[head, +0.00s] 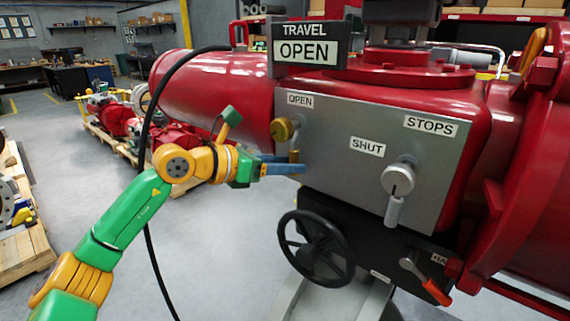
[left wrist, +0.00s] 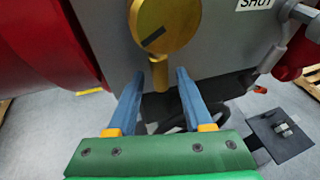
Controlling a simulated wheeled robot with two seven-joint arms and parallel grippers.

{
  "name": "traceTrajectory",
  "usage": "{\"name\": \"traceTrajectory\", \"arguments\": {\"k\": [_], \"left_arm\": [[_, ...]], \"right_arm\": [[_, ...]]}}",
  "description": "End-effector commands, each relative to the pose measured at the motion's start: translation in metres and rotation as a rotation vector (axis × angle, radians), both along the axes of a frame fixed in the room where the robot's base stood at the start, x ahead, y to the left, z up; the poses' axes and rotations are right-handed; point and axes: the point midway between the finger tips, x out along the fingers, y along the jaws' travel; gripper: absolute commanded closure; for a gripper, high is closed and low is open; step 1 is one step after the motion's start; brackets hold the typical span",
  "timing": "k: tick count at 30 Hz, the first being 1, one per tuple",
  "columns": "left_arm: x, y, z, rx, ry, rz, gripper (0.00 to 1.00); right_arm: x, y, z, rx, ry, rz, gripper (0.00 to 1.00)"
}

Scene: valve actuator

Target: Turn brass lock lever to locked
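The brass lock lever is a round brass knob (head: 283,129) with a short arm pointing down, on the grey panel under the OPEN label. In the left wrist view the brass knob (left wrist: 168,22) fills the top middle, its arm hanging straight down. My left gripper (head: 298,164) is just below the knob at the panel's left edge. Its blue fingers (left wrist: 160,76) are open, one on each side of the lever arm's lower end, with a visible gap on both sides. The exact depth of the fingers is hard to tell. My right gripper is not in view.
A silver lever (head: 398,182) hangs down under STOPS, right of the SHUT label. A black handwheel (head: 316,248) sits below the panel, and a red-tipped lever (head: 427,281) at lower right. A black cable (head: 146,150) hangs at left. The TRAVEL sign (head: 307,50) reads OPEN.

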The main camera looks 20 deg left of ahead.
Motion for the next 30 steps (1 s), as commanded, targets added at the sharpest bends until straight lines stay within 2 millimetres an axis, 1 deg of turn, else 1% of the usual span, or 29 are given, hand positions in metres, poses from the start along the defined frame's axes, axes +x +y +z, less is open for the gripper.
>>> {"name": "traceTrajectory", "arguments": {"k": [8, 10, 13, 15, 18, 21, 30], "left_arm": [[0.000, 0.000, 0.000, 0.000, 0.000, 0.000, 0.44], [-0.004, 0.004, 0.000, -0.001, -0.003, 0.001, 0.44], [-0.019, 0.016, 0.001, 0.002, -0.005, 0.003, 0.44], [-0.031, 0.024, 0.007, 0.001, -0.004, 0.002, 0.44], [-0.045, 0.035, 0.014, 0.000, -0.002, 0.004, 0.44], [-0.053, 0.039, 0.019, 0.000, -0.001, 0.001, 0.44], [-0.054, 0.040, 0.021, -0.001, 0.001, -0.001, 0.44]], "right_arm": [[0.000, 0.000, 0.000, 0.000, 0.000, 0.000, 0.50], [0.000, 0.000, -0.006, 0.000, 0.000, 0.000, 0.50], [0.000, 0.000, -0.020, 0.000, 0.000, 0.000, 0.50], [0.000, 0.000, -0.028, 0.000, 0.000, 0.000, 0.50], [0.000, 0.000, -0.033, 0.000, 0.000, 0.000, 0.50], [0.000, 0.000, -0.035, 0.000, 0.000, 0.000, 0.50], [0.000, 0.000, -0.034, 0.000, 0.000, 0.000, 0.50]]}}
